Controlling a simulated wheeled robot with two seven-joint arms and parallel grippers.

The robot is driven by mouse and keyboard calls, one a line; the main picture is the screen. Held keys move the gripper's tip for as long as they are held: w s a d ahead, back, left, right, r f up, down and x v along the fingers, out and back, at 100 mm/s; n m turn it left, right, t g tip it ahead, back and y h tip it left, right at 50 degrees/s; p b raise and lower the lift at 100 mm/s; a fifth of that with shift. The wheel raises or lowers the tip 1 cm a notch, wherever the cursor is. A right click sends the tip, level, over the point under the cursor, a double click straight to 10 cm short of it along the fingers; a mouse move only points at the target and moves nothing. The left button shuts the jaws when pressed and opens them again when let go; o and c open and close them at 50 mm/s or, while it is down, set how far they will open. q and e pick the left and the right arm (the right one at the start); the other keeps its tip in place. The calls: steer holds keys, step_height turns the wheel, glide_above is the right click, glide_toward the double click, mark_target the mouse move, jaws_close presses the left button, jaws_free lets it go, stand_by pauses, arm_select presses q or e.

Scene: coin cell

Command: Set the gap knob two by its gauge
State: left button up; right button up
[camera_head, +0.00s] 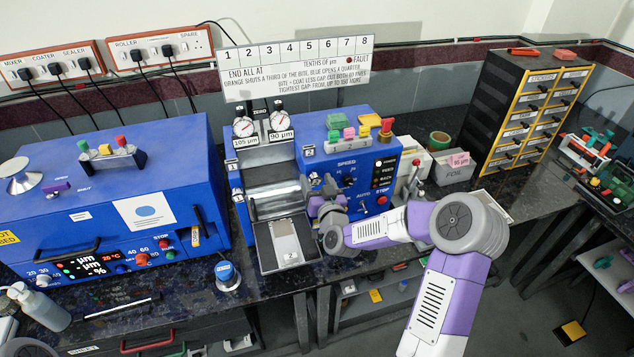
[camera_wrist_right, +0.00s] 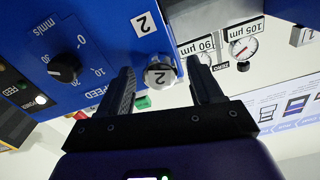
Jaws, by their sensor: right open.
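Gap knob two (camera_wrist_right: 160,73) is a silver knob marked 2 on the blue coating machine, and it shows in the right wrist view. My right gripper (camera_wrist_right: 161,82) is open, with one finger on each side of this knob and a visible gap to each. In the head view the right gripper (camera_head: 320,196) is at the machine's front, covering most of the knob. The gauge on the right (camera_head: 273,121) reads 90 µm on its label. The gauge on the left (camera_head: 243,127) reads 105 µm.
The speed dial (camera_wrist_right: 64,68) and the red stop button (camera_head: 382,199) are close to the right gripper. A blue oven-like box (camera_head: 110,190) stands at left. A blue-capped jar (camera_head: 227,274) is near the front edge. A drawer cabinet (camera_head: 530,105) stands at back right.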

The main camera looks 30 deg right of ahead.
steer(key=shift+w, duration=0.1)
steer(key=c, duration=1.1)
steer(key=shift+o, duration=0.2)
steer(key=n+b, duration=0.3)
steer(key=b, duration=0.1)
steer(key=shift+f+b, duration=0.15)
steer(key=shift+b, duration=0.15)
steer(key=shift+n+b, duration=1.3)
steer(key=shift+n, duration=0.1)
steer(key=o, duration=1.1)
steer(key=shift+c, duration=0.2)
